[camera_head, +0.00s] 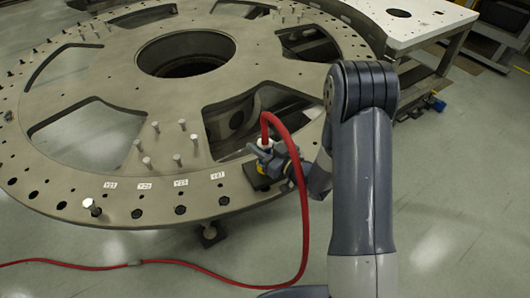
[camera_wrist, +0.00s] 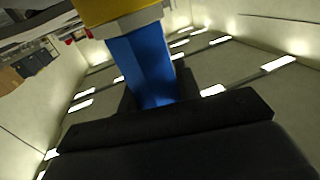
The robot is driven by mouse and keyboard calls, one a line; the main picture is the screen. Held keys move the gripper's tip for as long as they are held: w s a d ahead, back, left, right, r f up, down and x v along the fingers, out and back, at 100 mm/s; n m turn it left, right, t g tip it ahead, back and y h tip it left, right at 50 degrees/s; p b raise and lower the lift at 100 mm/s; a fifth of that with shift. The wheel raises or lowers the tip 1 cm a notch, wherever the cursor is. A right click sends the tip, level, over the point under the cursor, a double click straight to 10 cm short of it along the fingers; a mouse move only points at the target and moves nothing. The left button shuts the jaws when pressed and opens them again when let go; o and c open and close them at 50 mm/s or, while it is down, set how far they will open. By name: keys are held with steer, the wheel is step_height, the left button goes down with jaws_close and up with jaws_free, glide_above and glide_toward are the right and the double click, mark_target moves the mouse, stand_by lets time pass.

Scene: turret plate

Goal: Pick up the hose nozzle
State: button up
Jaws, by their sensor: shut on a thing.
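The hose nozzle (camera_head: 264,146) is at the front right part of the turret plate, with a white fitting on top and a red hose (camera_head: 305,215) running from it. Blue and yellow parts show low on it, partly hidden by my gripper (camera_head: 274,167). In the wrist view, the nozzle's blue body (camera_wrist: 143,65) sits between the dark fingers of my gripper (camera_wrist: 155,100), with a yellow and white part above. My gripper is shut on the nozzle. I cannot tell whether the nozzle touches the dark pad under it.
The large round turret plate (camera_head: 75,185) has wide cut-outs, upright studs and small white labels. The red hose loops down past the plate's edge and lies across the floor to the left. A pale table (camera_head: 415,18) stands at the back right. The floor at right is clear.

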steer(key=shift+c, duration=1.4)
steer(key=shift+r, duration=0.1)
